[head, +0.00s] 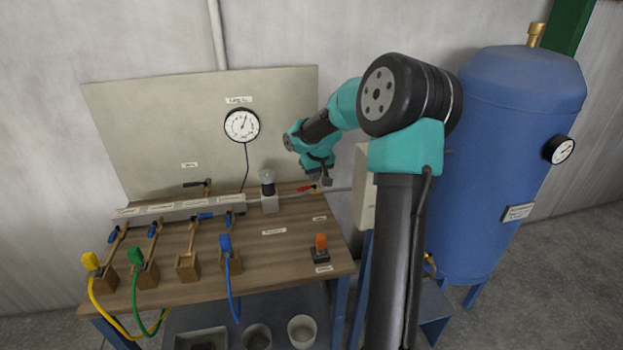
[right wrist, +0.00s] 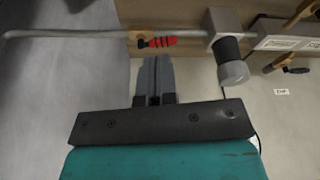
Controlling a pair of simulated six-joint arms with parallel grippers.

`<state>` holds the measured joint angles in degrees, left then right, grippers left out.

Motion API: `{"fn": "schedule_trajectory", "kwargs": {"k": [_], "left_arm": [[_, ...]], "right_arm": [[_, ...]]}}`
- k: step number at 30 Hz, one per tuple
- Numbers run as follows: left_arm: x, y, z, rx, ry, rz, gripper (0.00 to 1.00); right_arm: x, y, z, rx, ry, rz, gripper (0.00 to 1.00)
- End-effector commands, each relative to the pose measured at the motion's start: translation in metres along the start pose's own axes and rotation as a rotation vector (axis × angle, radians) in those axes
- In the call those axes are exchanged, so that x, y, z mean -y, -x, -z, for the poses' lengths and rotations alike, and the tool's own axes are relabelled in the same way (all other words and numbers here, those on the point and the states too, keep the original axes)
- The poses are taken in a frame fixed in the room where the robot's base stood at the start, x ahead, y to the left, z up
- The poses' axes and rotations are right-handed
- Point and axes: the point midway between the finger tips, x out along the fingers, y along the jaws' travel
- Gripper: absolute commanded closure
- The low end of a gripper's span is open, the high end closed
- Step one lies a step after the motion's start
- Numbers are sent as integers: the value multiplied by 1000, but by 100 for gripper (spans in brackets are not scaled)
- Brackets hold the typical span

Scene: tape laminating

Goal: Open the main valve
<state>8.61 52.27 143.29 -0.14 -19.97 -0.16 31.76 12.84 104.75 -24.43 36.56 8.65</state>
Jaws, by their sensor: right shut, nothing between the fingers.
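The valve with a red handle (head: 306,188) sits on the grey supply pipe at the back right of the workbench. In the right wrist view the red handle (right wrist: 157,42) lies roughly along the pipe, just beyond my fingertips. My right gripper (head: 321,182) is close by, to the right of the handle in the head view. In the right wrist view my right gripper (right wrist: 153,62) is shut and empty, with a small gap to the handle. I cannot tell the exact depth between them. My left gripper is in neither view.
A regulator (head: 268,190) with a dark knob stands left of the valve. A manifold (head: 180,208) with several blue-handled valves and hoses is further left. A gauge (head: 242,125) hangs on the backboard. A blue tank (head: 510,170) stands right.

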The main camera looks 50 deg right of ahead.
Motion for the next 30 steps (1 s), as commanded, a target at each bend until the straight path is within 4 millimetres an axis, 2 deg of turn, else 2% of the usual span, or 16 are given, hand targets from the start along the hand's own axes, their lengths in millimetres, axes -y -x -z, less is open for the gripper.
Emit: {"fn": "schedule_trajectory", "kwargs": {"k": [17,22,30], "left_arm": [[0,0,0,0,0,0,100],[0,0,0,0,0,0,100],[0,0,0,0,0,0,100]], "right_arm": [[0,-93,-1,3,0,0,100],[0,-102,23,-3,-1,-1,100],[0,-108,36,-3,-1,-2,100]]}}
